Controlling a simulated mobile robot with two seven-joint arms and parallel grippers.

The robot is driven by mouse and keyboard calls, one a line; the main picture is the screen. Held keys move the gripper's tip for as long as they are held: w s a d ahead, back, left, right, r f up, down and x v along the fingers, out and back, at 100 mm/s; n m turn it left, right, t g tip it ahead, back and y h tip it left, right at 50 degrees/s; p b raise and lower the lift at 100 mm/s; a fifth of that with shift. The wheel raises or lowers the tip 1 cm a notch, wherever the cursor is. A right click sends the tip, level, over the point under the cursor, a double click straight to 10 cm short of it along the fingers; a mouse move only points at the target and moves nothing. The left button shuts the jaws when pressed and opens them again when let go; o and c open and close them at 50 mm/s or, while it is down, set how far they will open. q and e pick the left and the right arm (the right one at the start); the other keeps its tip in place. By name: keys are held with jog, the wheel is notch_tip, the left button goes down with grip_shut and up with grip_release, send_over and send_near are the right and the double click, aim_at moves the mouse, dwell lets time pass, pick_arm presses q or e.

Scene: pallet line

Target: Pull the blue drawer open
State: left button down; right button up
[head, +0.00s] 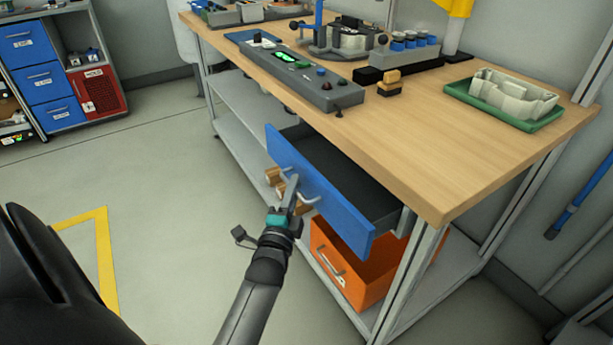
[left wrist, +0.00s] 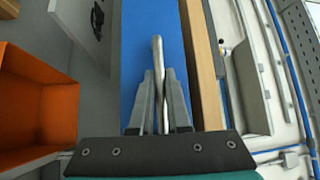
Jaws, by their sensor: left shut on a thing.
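The blue drawer (head: 325,190) under the wooden workbench stands open, pulled out from the bench, and its dark inside shows from above. Its metal bar handle (head: 305,190) is on the blue front. My left gripper (head: 291,192) is at the front and shut on the handle. In the left wrist view the two fingers (left wrist: 160,105) close on the metal handle (left wrist: 158,60) in front of the blue drawer front (left wrist: 150,20). My right gripper is in neither view.
An orange drawer or bin (head: 350,268) sits below the blue drawer. The workbench top (head: 430,130) carries a grey control box (head: 300,80) and a green tray (head: 500,112). A cabinet with blue drawers (head: 40,85) stands at far left. The floor in front is clear.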

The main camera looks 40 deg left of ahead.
pick_arm(q)
jog(key=s+a+p, duration=0.2)
jog(key=s+a, duration=0.1)
jog(key=s, duration=0.5)
jog(key=s+a+p, duration=0.3)
jog(key=s, duration=0.5)
jog(key=shift+a, duration=0.4)
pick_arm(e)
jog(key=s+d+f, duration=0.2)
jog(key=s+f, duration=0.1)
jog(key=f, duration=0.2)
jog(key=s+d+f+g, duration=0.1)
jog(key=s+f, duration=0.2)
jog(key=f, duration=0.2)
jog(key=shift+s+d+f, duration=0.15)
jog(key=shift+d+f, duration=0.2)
pick_arm(q)
jog(key=c, duration=1.2)
grip_release()
jog(key=shift+o, duration=0.2)
jog(key=p+v, duration=0.2)
jog(key=v, duration=1.3)
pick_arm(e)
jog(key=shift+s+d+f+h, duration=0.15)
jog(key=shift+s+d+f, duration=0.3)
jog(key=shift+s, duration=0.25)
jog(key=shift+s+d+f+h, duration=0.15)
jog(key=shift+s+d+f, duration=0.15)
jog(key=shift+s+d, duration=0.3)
